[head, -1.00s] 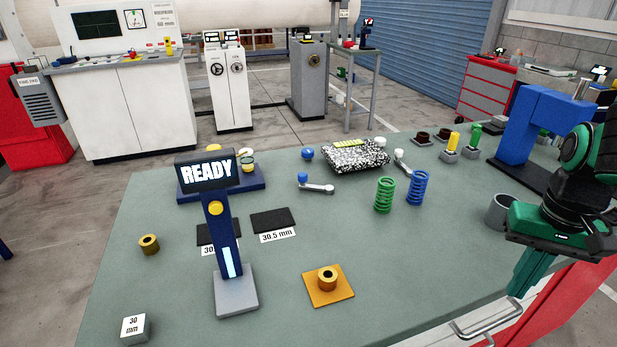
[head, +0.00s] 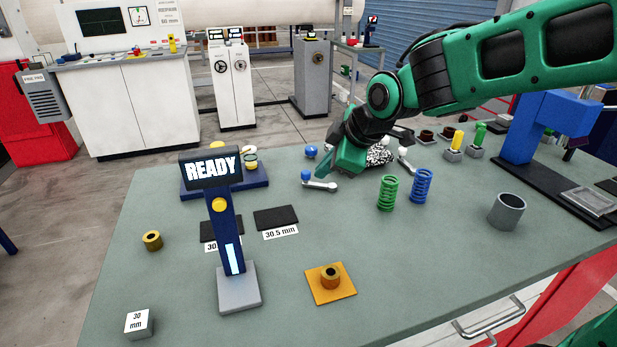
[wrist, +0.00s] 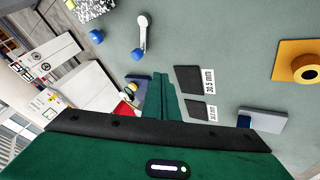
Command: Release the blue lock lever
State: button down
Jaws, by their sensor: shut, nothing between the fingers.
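The blue lock lever is a grey arm with a blue knob (head: 306,175), lying at the near side of the speckled block on the green-grey bench. In the wrist view the blue knob (wrist: 137,54) and its pale arm (wrist: 143,30) show above the fingertips. My gripper (head: 345,168) is over the bench, just right of and behind the lever in the head view, partly covering the speckled block (head: 379,157). In the wrist view my gripper (wrist: 163,78) has its fingers together and empty, apart from the lever in the picture. Its height over the bench is hard to tell.
A separate blue ball (head: 311,151) is left of my gripper. A white-knobbed lever (head: 404,160), green spring (head: 387,194) and blue spring (head: 422,186) are to the right. A READY display post (head: 222,220) stands at left front.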

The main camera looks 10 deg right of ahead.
jog(key=shift+f, duration=0.1)
jog(key=x, duration=0.9)
jog(key=shift+w+f, duration=0.2)
jog(key=shift+f, duration=0.1)
jog(key=shift+w+d, duration=0.15)
jog(key=shift+w, duration=1.05)
jog(key=shift+w+d, duration=0.15)
jog(key=shift+w, duration=0.7)
